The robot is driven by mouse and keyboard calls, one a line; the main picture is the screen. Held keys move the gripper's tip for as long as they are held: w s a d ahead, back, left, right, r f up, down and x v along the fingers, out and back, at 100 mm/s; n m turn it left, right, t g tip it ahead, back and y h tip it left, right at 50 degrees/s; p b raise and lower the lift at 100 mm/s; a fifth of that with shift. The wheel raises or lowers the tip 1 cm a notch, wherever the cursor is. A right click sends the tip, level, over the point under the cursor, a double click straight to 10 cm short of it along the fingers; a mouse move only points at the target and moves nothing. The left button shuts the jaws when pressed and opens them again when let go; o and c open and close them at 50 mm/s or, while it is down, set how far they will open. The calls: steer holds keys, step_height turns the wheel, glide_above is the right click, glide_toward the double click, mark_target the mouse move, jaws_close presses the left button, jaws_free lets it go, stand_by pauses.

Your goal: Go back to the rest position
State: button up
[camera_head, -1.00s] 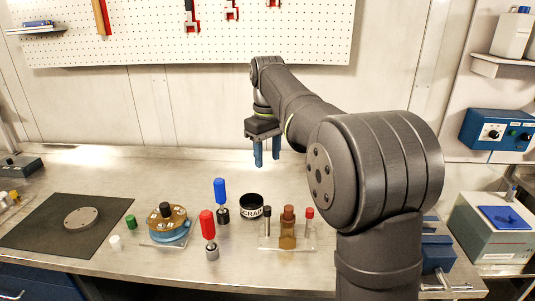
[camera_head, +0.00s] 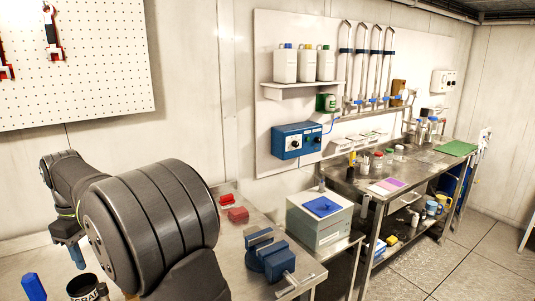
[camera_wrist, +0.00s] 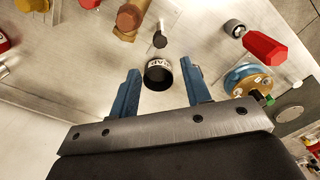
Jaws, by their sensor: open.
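My gripper (camera_wrist: 164,85) has two blue fingers spread apart with nothing between them that it holds. In the wrist view it hangs above the steel bench, and the black scrap cup (camera_wrist: 157,76) with a white label shows between the fingertips, lower down on the bench. In the head view only part of the gripper (camera_head: 77,252) shows at the lower left, in front of the bench's back wall. My dark arm hides much of the bench there.
In the wrist view, a red-handled tool (camera_wrist: 265,46) and a round brass-topped fixture (camera_wrist: 250,83) lie right of the fingers.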

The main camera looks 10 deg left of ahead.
mark_target(101, 285)
step_height(101, 285, down, 11)
steer(key=shift+r, duration=0.2)
steer(key=shift+r, duration=0.1)
